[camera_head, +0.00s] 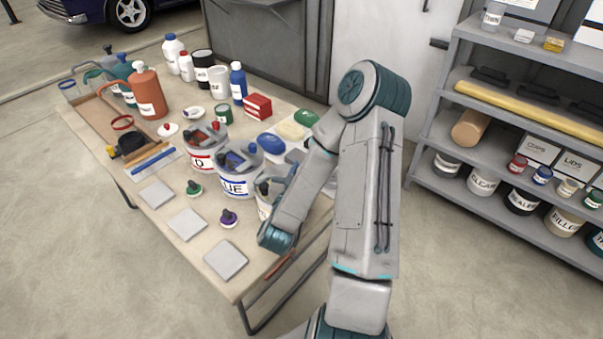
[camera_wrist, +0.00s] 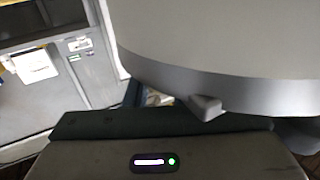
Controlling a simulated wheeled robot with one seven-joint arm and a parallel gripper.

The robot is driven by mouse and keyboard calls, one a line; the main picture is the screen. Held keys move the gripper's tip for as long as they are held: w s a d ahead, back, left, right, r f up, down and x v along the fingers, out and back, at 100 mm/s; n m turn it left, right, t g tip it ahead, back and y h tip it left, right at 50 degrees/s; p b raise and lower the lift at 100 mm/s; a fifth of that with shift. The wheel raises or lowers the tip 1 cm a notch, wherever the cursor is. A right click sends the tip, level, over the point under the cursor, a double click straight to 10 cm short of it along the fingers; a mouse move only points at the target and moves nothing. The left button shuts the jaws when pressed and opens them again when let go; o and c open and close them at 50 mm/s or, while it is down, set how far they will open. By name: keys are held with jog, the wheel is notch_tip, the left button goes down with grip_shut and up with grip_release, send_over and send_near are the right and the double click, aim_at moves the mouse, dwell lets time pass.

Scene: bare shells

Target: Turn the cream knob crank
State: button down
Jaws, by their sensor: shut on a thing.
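A pale can (camera_head: 264,207) stands at the right end of a row of cans on the table, half hidden behind my arm. A grey fitting (camera_head: 268,188) shows at its top. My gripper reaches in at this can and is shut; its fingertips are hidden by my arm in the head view. In the wrist view a large off-white rounded body with a grey band (camera_wrist: 240,85) fills the upper right, very close, and a small pale block (camera_wrist: 207,107) shows under its edge. The cream knob itself cannot be made out.
The blue-labelled can (camera_head: 238,188) stands close left of my gripper, with the red-labelled can (camera_head: 203,163) beyond. Loose green (camera_head: 194,188) and purple (camera_head: 229,217) knobs and grey square plates (camera_head: 226,260) lie at the table's front. A shelf unit (camera_head: 480,200) stands right.

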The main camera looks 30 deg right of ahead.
jog(key=shift+s+a+f+m+g+h, duration=0.1)
jog(key=shift+f+m+g+h, duration=0.15)
jog(key=shift+g+h, duration=0.2)
dwell(0.3)
jog(key=c, duration=1.3)
grip_release()
jog(key=shift+o, duration=0.2)
jog(key=shift+r, duration=0.1)
jog(key=shift+a+r, duration=0.1)
jog(key=shift+p+v, duration=1.15)
jog(key=shift+p, duration=0.1)
jog(key=shift+y+p+v, duration=0.25)
jog(key=shift+p+v, duration=0.75)
jog(key=shift+p, duration=0.15)
jog(key=shift+p+v, duration=0.85)
jog(key=shift+p, duration=0.25)
jog(key=p+v, duration=0.4)
jog(key=v, duration=0.3)
jog(key=shift+s+a, duration=0.2)
jog(key=shift+s, duration=0.05)
